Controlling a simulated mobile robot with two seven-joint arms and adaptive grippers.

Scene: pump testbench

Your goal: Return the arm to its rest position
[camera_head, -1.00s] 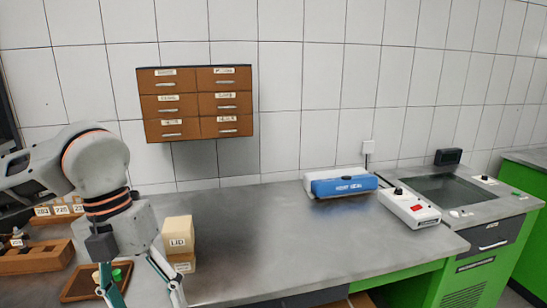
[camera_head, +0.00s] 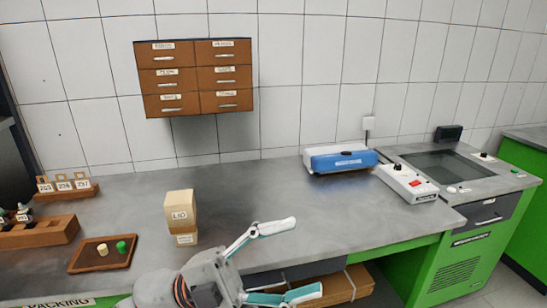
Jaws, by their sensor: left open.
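My left gripper (camera_head: 300,257) is at the lower middle of the head view, in front of the grey bench's front edge. Its two fingers are spread wide and point to the right, with nothing between them. The arm behind it comes in from the bottom edge, and most of it is out of view. My right gripper does not show.
On the grey bench (camera_head: 300,200) stand a box marked LID (camera_head: 181,212), a brown tray (camera_head: 84,263) with a cream and a green piece, wooden racks (camera_head: 40,232), a blue-and-white device (camera_head: 340,159) and a white switch box (camera_head: 408,183). Drawers (camera_head: 195,78) hang above. The bench middle is clear.

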